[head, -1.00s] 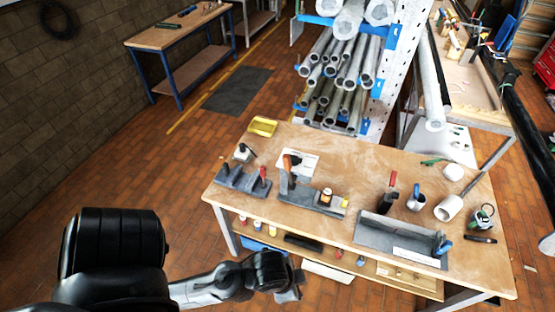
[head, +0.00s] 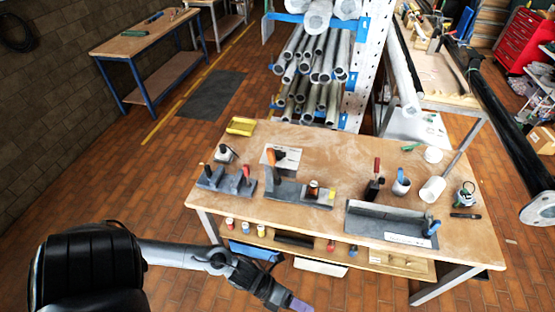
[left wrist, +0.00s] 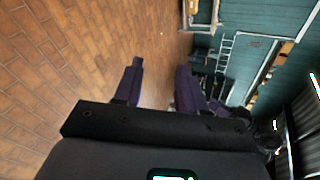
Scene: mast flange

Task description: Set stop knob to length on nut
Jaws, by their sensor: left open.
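The wooden workbench (head: 330,150) carries several grey fixtures. A long grey angle trough (head: 375,219) with a white label lies at the front right, with a blue knob (head: 429,225) at its right end. A middle fixture (head: 288,191) has an orange handle (head: 272,166) and a small amber-brown part. A left fixture (head: 212,181) has a red knob. I cannot tell which part is the stop knob, and no nut is clearly made out. My left gripper (head: 298,304) is in front of and below the bench edge, apart from everything. Its purple fingers are apart and empty in the left wrist view (left wrist: 160,75).
A red-handled tool (head: 375,182), a blue-white cup (head: 400,186) and white cylinders (head: 433,189) stand at the bench's right. A lower shelf holds small bottles and trays. A pipe rack (head: 318,60) stands behind. The bench's back middle is clear.

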